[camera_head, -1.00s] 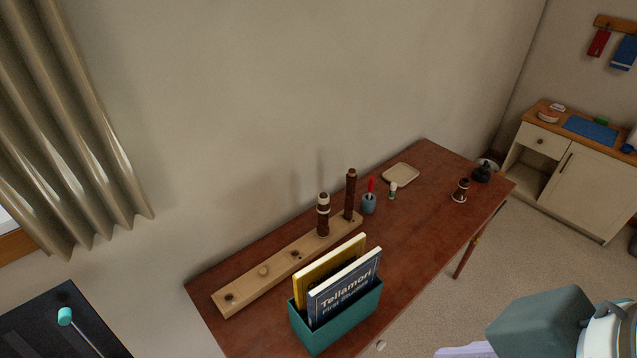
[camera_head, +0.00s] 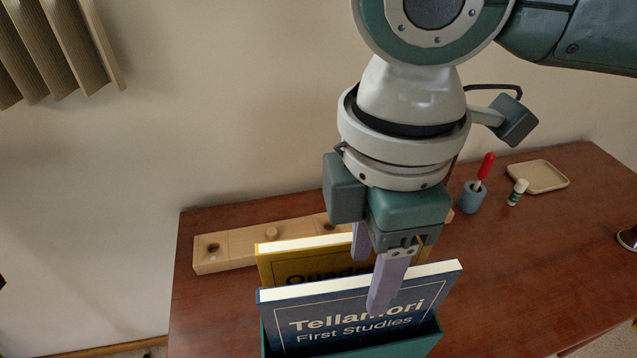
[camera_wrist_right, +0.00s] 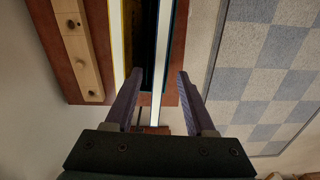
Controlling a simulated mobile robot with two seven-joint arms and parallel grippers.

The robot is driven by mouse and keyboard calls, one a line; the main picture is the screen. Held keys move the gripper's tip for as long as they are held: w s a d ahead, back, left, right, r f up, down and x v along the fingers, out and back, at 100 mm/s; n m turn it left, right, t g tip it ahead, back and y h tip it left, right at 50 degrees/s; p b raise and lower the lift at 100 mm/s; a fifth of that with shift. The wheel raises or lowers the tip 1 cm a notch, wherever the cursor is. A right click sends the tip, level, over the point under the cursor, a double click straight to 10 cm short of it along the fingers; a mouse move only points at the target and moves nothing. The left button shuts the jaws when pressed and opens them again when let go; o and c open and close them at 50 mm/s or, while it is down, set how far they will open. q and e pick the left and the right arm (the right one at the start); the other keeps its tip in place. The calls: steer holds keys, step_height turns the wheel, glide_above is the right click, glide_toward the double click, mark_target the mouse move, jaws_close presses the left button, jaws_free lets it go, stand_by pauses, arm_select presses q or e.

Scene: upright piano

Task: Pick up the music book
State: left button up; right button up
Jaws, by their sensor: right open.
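Two music books stand upright in a teal holder (camera_head: 390,348) on the wooden top. The front one is the blue book (camera_head: 340,315), titled "Tellamori First Studies"; the yellow book (camera_head: 300,263) stands behind it. My right gripper (camera_head: 372,285) points down over them, open. One lilac finger is in front of the blue cover, the other behind it, on the yellow book's side. In the right wrist view, the blue book's pale edge (camera_wrist_right: 163,50) runs between the open fingers (camera_wrist_right: 160,75), and the yellow book's edge (camera_wrist_right: 116,45) is left of it. My left gripper is out of view.
A wooden rack (camera_head: 240,250) with holes lies behind the books. A blue cup (camera_head: 471,197) with a red-handled tool, a small bottle (camera_head: 517,192) and a beige tray (camera_head: 540,176) stand to the right. The wooden top (camera_head: 540,270) is bare at front right.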

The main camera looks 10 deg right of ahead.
mark_target(358, 303)
step_height(358, 303, down, 2)
steer(key=shift+a+f, duration=0.1)
steer(key=shift+a, duration=0.05)
step_height(358, 303, down, 6)
steer(key=shift+r, duration=0.25)
jaws_close()
steer(key=shift+w+r, duration=0.1)
stand_by(1.2)
